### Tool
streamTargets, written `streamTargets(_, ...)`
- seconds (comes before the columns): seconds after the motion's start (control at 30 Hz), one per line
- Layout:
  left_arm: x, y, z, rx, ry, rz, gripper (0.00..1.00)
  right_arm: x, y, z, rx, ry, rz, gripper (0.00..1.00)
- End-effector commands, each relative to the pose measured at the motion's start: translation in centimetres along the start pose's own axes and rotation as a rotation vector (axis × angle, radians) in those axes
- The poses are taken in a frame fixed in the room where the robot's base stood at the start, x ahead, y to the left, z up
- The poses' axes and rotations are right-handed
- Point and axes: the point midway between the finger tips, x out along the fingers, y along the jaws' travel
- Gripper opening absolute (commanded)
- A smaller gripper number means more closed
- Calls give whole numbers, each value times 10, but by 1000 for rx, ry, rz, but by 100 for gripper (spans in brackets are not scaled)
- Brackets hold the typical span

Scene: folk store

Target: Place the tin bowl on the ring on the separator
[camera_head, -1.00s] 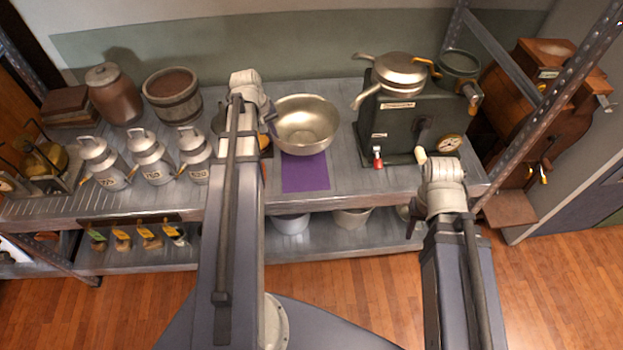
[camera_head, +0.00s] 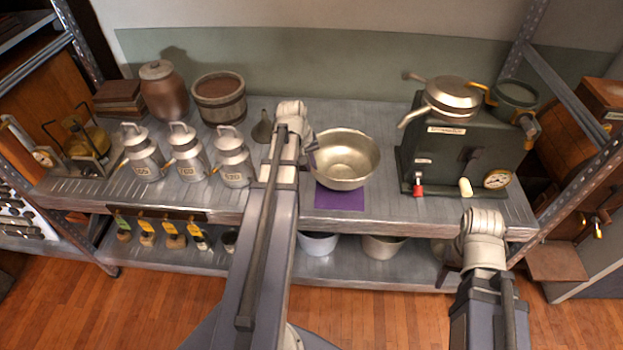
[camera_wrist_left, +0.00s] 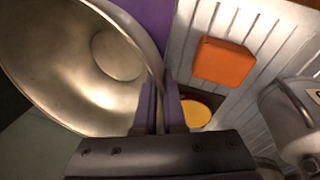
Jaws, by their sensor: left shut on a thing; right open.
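The tin bowl (camera_head: 346,165) is wide, pale metal and roughly upright. It appears above the purple mat (camera_head: 340,200), left of the separator. My left gripper (camera_head: 309,150) is shut on its left rim; the left wrist view shows the fingers (camera_wrist_left: 160,108) pinching the rim of the bowl (camera_wrist_left: 75,65). The separator (camera_head: 455,150) is a dark green machine with a gauge and crank. A round dark ring (camera_head: 515,95) sits at its upper right, and a lidded metal vessel with spouts (camera_head: 453,95) on its top. My right gripper (camera_head: 472,222) is in front of the separator, fingers hidden behind the wrist.
Milk cans (camera_head: 188,155), a brown jar (camera_head: 164,92) and a wooden tub (camera_head: 219,100) stand left on the metal table. Pots (camera_head: 318,243) sit on the lower shelf. Metal posts (camera_head: 570,165) rise on the right. The left wrist view shows an orange block (camera_wrist_left: 223,60).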

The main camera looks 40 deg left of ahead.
Motion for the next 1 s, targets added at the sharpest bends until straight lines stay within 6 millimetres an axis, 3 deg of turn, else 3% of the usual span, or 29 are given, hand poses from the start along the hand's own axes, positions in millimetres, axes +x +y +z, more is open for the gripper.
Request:
streamTargets(0.17, 3, 0, 0, 0, 0, 1, 0, 3, 0, 0, 0, 0, 0, 50)
streamTargets(0.5, 37, -9, 4, 0, 0, 1, 0, 38, -4, -2, 0, 0, 0, 50)
streamTargets(0.93, 39, -9, 4, 0, 0, 1, 0, 41, -4, -2, 0, 0, 0, 50)
streamTargets(0.97, 38, -9, 4, 0, 0, 0, 11, 39, -4, -2, 0, 0, 0, 50)
streamTargets(1.0, 38, -9, 4, 0, 0, 0, 16, 39, -4, -2, 0, 0, 0, 50)
